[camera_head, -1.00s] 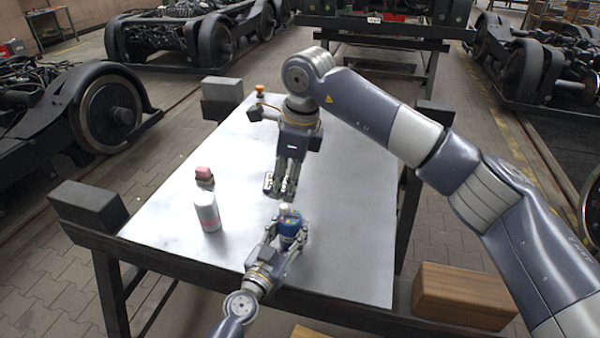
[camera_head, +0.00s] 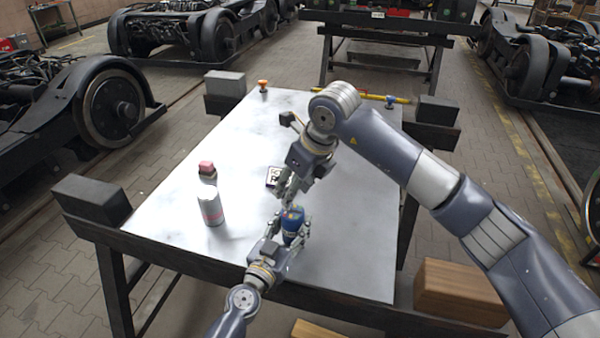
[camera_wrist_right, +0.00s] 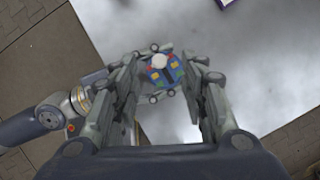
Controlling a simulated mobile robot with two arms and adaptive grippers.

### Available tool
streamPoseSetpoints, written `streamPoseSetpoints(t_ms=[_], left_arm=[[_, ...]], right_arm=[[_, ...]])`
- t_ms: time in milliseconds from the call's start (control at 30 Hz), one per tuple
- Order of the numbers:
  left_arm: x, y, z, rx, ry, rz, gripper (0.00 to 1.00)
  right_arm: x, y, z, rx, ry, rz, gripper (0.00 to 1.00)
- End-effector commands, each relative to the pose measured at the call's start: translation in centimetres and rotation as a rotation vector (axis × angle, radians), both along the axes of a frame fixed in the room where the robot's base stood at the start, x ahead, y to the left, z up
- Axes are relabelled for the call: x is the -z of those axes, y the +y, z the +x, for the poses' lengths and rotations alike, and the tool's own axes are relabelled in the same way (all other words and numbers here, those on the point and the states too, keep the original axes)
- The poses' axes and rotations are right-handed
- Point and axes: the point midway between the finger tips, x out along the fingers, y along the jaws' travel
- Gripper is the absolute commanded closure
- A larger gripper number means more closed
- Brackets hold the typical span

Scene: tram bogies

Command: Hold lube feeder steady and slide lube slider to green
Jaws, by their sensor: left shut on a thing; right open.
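The lube feeder (camera_head: 292,226), a blue cylinder, is upright near the front edge of the metal table. My left gripper (camera_head: 292,238) is shut on its sides. My right gripper (camera_head: 287,194) is open just above the feeder, fingers pointing down towards its top. In the right wrist view the feeder (camera_wrist_right: 166,74) shows between the open fingers, its top bearing red, yellow and green patches, a dark middle part and a pale round knob (camera_wrist_right: 158,61). I cannot tell which part is the slider or whether a right finger touches it.
A white can (camera_head: 211,207) and a small pink-topped thing (camera_head: 206,171) stand left of the feeder. A yellow bar (camera_head: 365,95) and an orange knob (camera_head: 263,84) are at the back. The table's left part is mostly clear.

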Motion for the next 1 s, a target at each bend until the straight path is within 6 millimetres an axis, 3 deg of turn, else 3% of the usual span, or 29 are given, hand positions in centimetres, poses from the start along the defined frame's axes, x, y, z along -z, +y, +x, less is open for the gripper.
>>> streamPoseSetpoints(t_ms=[100, 300, 700, 867, 900, 1000], left_arm=[[0.0, 0.0, 0.0, 0.0, 0.001, 0.0, 0.8], [0.0, 0.0, 0.0, -0.001, 0.001, 0.0, 0.8], [0.1, 0.0, 0.0, -0.001, 0.001, 0.0, 0.8], [0.1, 0.0, 0.0, -0.001, 0.001, 0.0, 0.8], [0.1, 0.0, 0.0, -0.001, 0.001, 0.0, 0.8], [0.1, 0.0, 0.0, -0.001, 0.001, 0.0, 0.8]], right_arm=[[2.0, 0.7, 0.5, 0.0, 0.003, 0.001, 0.6], [4.0, 1.3, 1.1, -0.001, 0.001, 0.001, 0.6], [4.6, 1.4, 1.3, -0.001, 0.0, 0.0, 0.6], [4.6, 1.4, 1.3, -0.001, 0.0, 0.0, 0.96], [4.6, 1.4, 1.3, -0.001, 0.0, 0.0, 1.0], [4.6, 1.4, 1.3, -0.001, 0.0, 0.0, 1.0]])
